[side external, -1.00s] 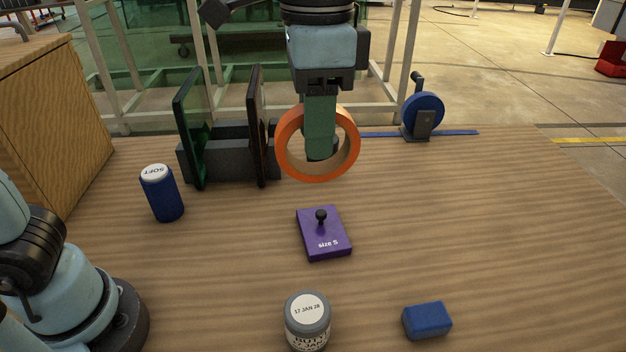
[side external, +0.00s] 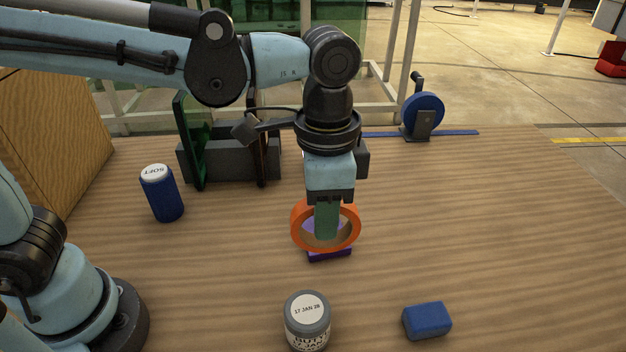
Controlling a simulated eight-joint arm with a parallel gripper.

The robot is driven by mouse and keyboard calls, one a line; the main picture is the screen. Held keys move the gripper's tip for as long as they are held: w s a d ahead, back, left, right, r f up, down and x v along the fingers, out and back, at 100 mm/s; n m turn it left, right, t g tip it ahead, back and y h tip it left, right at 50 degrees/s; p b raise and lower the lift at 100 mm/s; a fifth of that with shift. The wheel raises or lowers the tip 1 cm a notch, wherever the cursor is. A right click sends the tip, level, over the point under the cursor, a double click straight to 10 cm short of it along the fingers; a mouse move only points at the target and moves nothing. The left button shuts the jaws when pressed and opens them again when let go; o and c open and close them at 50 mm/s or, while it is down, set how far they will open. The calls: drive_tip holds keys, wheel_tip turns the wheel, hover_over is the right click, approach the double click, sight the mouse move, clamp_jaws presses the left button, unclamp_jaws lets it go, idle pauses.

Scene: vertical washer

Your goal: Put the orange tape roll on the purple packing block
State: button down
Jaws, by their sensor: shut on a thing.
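The orange tape roll (side external: 299,232) is in my gripper (side external: 326,224), standing on edge with its hole tilted toward the camera. The green fingers point down and are shut on it, passing in front of its hole. The purple packing block (side external: 329,256) lies on the table directly behind and below the roll. Only its front edge and a patch through the roll's hole show. Its peg and most of its top are hidden. I cannot tell whether the roll touches the block.
A jar with a date label (side external: 307,318) and a blue block (side external: 427,320) lie nearer the camera. A blue can (side external: 162,193) stands at left. A dark rack with upright panels (side external: 225,160) and a blue tape dispenser (side external: 421,115) are behind. The table's right side is clear.

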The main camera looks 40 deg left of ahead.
drive_tip(key=shift+w+a+f, duration=1)
drive_tip(key=shift+w+f, duration=0.3)
drive_tip(key=shift+f, duration=0.35)
drive_tip(key=shift+w+a+f, duration=0.95)
drive_tip(key=shift+w+f, duration=0.3)
drive_tip(key=shift+f, duration=0.35)
drive_tip(key=shift+w+a+f, duration=1)
drive_tip(key=shift+w+f, duration=0.3)
drive_tip(key=shift+f, duration=0.35)
drive_tip(key=shift+f, duration=0.1)
drive_tip(key=c, duration=0.8)
unclamp_jaws()
drive_tip(key=shift+c, duration=0.2)
wheel_tip(320, 180, up, 12)
drive_tip(key=s+a+f+n+t, duration=0.2)
drive_tip(key=s+a+n+t, duration=0.1)
drive_tip(key=a, duration=0.4)
drive_tip(key=s+a+f+n+t, duration=0.2)
drive_tip(key=s+a+n+t, duration=0.2)
drive_tip(key=s+a+n, duration=0.1)
drive_tip(key=shift+a+n, duration=0.5)
drive_tip(key=shift+a, duration=0.75)
